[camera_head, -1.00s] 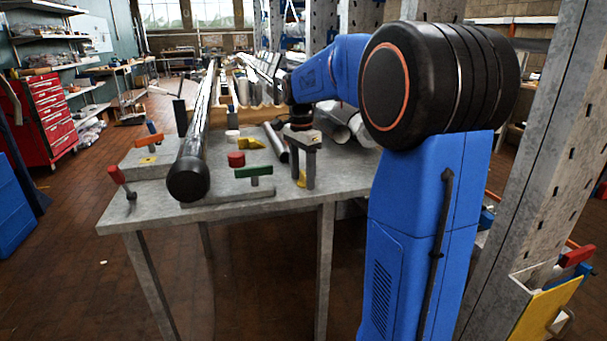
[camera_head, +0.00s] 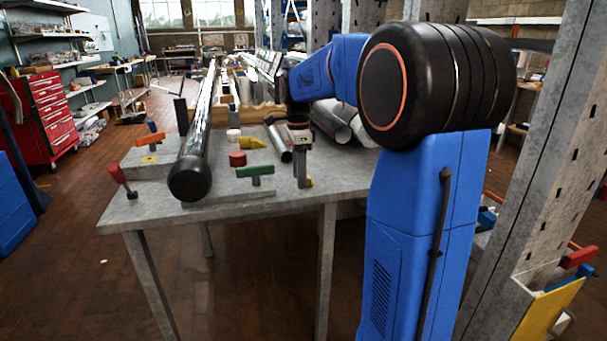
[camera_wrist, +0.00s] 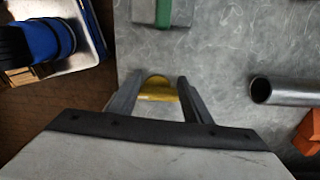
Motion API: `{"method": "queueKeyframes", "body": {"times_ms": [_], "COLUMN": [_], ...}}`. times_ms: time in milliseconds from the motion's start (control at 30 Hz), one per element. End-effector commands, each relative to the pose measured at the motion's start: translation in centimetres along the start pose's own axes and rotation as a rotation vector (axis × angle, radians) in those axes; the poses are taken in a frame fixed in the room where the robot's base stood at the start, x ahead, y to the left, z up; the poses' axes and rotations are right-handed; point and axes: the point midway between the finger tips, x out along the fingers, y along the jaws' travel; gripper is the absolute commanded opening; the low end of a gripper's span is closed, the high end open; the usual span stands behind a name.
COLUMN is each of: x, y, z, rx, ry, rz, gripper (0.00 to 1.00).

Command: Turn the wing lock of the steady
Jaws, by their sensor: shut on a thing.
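A small yellow wing (camera_wrist: 158,88) sits between the two fingertips in the wrist view. Only a bit of it (camera_head: 309,183) shows at the foot of my gripper (camera_head: 302,178) in the head view. My gripper points down at the grey bench and is shut on the yellow wing; the fingers (camera_wrist: 158,95) stand on either side of it. The base under the wing is mostly hidden. A green-handled lock (camera_head: 255,172) stands just left of my gripper, and shows at the top of the wrist view (camera_wrist: 163,12).
A long dark tube (camera_head: 195,150) with a black end lies along the bench (camera_head: 290,195). A red-handled piece (camera_head: 120,178), an orange-handled piece (camera_head: 150,137), a red knob (camera_head: 237,159) and another yellow piece (camera_head: 253,143) stand around. A short pipe (camera_wrist: 290,92) lies to the right in the wrist view.

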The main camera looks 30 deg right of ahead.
Motion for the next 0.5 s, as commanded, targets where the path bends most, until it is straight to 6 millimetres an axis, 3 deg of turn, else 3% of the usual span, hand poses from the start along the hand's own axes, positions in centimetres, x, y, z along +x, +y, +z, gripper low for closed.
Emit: {"method": "queueKeyframes", "body": {"times_ms": [33,500], "x": [0.04,-0.7], "y": [0.24,0.24], "z": [-1.79,-1.79], "rx": [0.018,0.018], "ry": [0.031,0.031], "rz": [0.007,0.006], "gripper": [0.31,0.31]}}
